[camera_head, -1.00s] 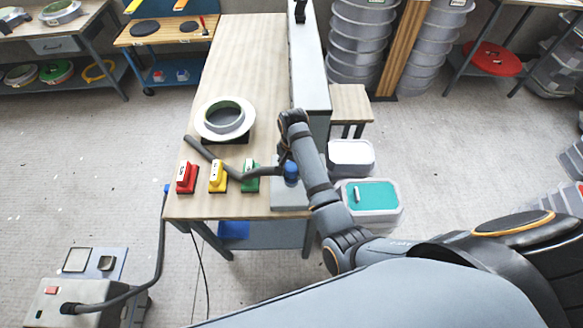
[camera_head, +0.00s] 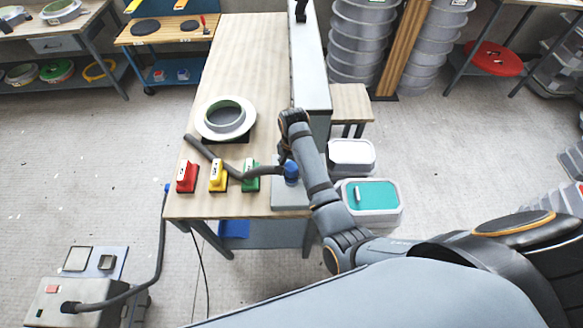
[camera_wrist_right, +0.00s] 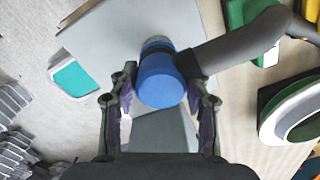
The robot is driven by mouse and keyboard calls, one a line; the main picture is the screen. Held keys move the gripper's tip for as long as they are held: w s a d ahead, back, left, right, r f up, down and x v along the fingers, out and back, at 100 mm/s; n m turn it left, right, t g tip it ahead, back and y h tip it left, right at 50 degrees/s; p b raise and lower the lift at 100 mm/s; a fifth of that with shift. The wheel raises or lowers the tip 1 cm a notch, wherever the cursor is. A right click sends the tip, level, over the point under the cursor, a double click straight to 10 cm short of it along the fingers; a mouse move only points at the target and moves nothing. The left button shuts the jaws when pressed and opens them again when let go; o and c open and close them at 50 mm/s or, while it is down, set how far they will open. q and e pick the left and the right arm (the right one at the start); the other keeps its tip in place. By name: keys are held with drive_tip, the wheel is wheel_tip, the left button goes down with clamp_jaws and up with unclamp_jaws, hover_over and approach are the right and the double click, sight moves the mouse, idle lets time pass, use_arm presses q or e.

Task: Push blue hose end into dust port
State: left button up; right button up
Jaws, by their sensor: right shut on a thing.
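The blue hose end (camera_head: 291,170) is at the right front of the table, over a grey plate (camera_head: 291,197). In the right wrist view the blue hose end (camera_wrist_right: 160,78) sits between both fingers of my right gripper (camera_wrist_right: 160,108), which is shut on it. The grey hose (camera_wrist_right: 235,45) leads off it to the right. In the head view my right gripper (camera_head: 287,160) is partly hidden by my own arm. I cannot make out the dust port; whether the end touches one is hidden. My left gripper is not in view.
Red (camera_head: 186,177), yellow (camera_head: 218,176) and green (camera_head: 250,177) sanders stand left of the hose end. A round white mould (camera_head: 225,119) lies behind them. A tall grey panel (camera_head: 309,60) borders the table's right side. The table's far half is clear.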

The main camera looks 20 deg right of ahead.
drive_tip(key=shift+f, duration=0.55)
drive_tip(key=o, duration=1.1)
drive_tip(key=shift+o, duration=0.2)
